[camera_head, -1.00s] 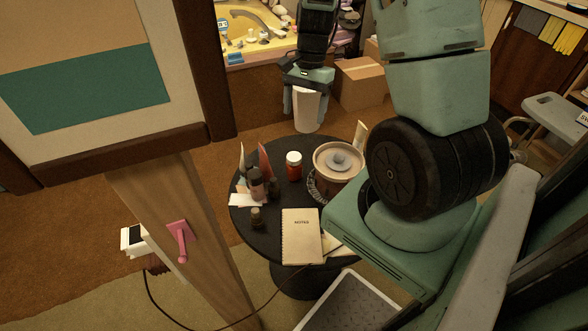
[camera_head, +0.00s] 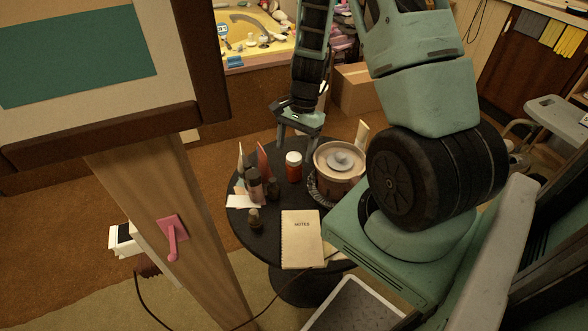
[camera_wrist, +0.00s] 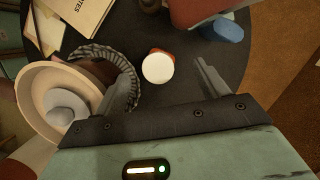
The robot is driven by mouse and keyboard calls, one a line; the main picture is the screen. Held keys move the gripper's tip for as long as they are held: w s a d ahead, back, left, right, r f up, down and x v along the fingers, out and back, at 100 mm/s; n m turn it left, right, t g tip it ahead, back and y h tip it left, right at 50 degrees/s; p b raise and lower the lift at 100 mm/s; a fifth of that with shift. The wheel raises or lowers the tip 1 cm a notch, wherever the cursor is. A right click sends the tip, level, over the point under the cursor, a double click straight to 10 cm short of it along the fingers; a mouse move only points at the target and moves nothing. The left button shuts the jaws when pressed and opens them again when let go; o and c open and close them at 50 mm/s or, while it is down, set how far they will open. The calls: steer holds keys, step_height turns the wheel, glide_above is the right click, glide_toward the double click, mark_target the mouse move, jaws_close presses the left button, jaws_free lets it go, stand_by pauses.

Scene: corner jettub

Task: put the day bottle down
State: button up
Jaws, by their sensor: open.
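A red bottle with a white cap (camera_head: 293,167) stands upright on the round black table (camera_head: 245,228). I cannot read a label that tells whether it is the day bottle. My gripper (camera_head: 297,147) is open and points down above the table's back part, over this bottle. In the wrist view the white cap (camera_wrist: 158,68) lies between the spread fingers of my gripper (camera_wrist: 167,70), apart from both. Nothing is held. The cap hides most of the bottle's body from above.
A bowl-like pot with a lid (camera_head: 338,165) stands close right of the bottle. Dark small bottles (camera_head: 254,218) and upright cards (camera_head: 263,160) stand left. A notebook (camera_head: 301,240) lies in front. A wooden post (camera_head: 165,215) is at left; a cardboard box (camera_head: 357,90) is behind.

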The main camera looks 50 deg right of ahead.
mark_target(294, 156)
steer(key=b+x, duration=0.1)
steer(key=x, duration=0.4)
steer(key=shift+f, duration=0.2)
steer(key=c, duration=1.3)
